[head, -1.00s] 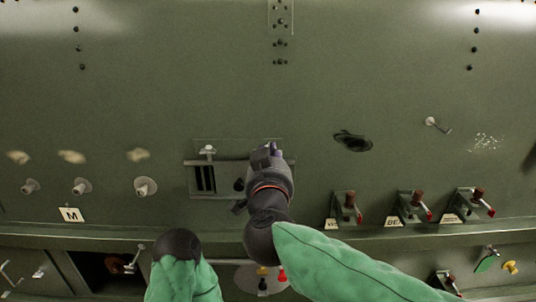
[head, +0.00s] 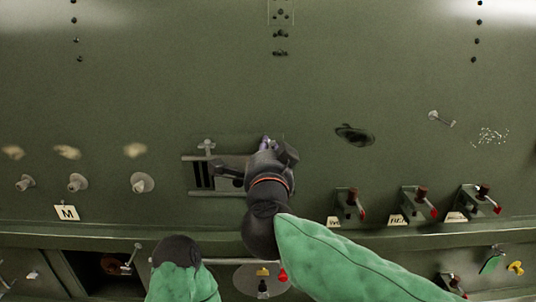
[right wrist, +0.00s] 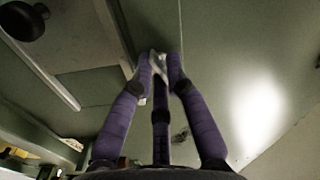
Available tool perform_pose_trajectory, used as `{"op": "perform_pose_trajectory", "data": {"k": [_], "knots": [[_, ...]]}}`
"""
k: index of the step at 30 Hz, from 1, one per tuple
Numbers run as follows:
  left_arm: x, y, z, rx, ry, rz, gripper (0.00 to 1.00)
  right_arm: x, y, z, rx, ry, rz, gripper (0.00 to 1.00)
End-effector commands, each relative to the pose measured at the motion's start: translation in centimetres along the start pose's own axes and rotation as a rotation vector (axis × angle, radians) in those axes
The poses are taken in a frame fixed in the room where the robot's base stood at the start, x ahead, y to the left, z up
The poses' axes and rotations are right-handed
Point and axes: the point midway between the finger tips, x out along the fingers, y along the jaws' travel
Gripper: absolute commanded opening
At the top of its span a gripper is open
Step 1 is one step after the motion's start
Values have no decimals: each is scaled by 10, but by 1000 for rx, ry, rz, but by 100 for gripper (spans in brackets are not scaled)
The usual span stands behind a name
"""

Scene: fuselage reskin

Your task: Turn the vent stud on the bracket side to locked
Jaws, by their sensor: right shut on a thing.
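The vent panel (head: 230,191) is a framed rectangle with a dark louvre on the green fuselage wall in the head view. A pale vent stud (head: 207,146) with a crossbar shows at its upper left. My right gripper (head: 266,142) is at the panel's upper right corner and covers that area. In the right wrist view, its purple fingers (right wrist: 158,65) are closed together on a small silvery vent stud (right wrist: 156,68). Most of that stud is hidden, so its angle is unclear.
Several pale knobs (head: 78,183) and an M label (head: 67,213) are on the left. Red-handled clamps (head: 419,202) stand on the ledge at the right. A dark scorched patch (head: 354,135) and a bolt (head: 440,118) are right of the vent.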

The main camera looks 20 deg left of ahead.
Motion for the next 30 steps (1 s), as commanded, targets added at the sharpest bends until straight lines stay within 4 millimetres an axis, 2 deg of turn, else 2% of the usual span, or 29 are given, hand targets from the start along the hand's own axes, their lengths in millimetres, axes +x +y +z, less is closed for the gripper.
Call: {"op": "perform_pose_trajectory", "data": {"k": [6, 15, 30], "knots": [[11, -4, 0, 0, 0, 0, 35, 1, 5, 3, 179, -1, 5, 0], [19, -7, -1, 0, 0, 0, 35, 1, 5, 4, 346, -1, 7, 0], [22, -8, -1, 0, 0, 0, 35, 1, 4, 4, 416, -3, 9, 0]]}}
